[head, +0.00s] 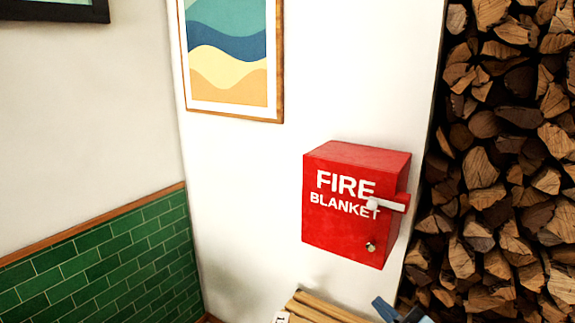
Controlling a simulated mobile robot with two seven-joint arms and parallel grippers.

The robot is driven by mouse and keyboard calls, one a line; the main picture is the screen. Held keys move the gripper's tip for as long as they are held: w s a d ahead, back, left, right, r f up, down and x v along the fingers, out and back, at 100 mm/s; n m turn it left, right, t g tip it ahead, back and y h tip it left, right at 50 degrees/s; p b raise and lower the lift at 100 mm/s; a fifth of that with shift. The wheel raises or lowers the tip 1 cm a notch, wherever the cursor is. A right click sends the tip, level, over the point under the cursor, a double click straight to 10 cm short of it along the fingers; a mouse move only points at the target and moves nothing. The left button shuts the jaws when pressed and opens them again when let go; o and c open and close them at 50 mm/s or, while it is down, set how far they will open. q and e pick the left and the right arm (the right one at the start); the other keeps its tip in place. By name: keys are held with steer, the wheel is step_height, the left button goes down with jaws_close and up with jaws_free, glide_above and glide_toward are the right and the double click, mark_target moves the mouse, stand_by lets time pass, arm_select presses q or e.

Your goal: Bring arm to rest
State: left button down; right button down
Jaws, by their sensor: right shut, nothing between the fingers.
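My right gripper (399,311) shows only at the bottom edge, as a small blue and pale part below the red fire blanket box; the rest of it is cut off by the frame. It is shut with nothing between its fingers, and it is apart from the box. My left gripper is not in view.
The red fire blanket box (335,230) is fixed to the white wall, with a white-ended red handle and a small round knob. Stacked firewood (490,170) fills the right side. Wooden slats (318,308) lie low, left of the gripper. A framed print (228,55) hangs above.

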steer(key=s+f+m+g+h, duration=0.2)
steer(key=s+f+m+h, duration=0.3)
steer(key=s+f, duration=0.6)
steer(key=s+f+m+g+h, duration=0.3)
steer(key=s+f+m+h, duration=0.3)
steer(key=s+f, duration=0.6)
step_height(320, 180, down, 6)
steer(key=shift+d+r+m+g, duration=0.15)
steer(key=shift+d+m+g, duration=0.25)
steer(key=shift+m, duration=0.8)
